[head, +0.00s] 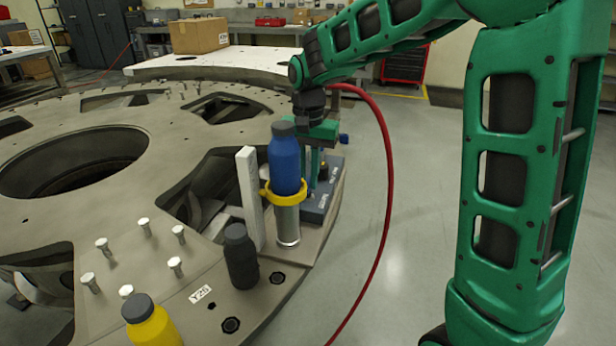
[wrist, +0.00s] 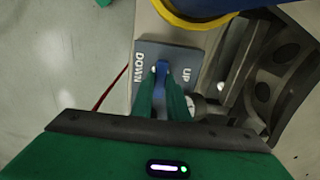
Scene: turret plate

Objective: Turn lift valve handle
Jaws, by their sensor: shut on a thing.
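The lift valve handle (wrist: 161,68) is a small blue lever on a grey-blue valve plate (wrist: 150,56) marked DOWN at left and UP at right in the wrist view. The lever lies between the two words. My gripper (wrist: 163,92) has its two green fingers shut on the lever, one on each side. In the head view my gripper (head: 320,150) is at the plate's right edge, partly hidden behind a blue bottle. The valve plate (head: 322,205) shows there behind the bottle's stand, but the lever cannot be made out.
The blue bottle (head: 285,165) sits in a yellow ring (head: 272,196) on a silver cylinder close to my gripper. A white upright bar (head: 248,190), black bottle (head: 240,258) and yellow bottle (head: 152,322) stand on the turret plate (head: 80,225). A red hose (head: 386,170) curves past at right.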

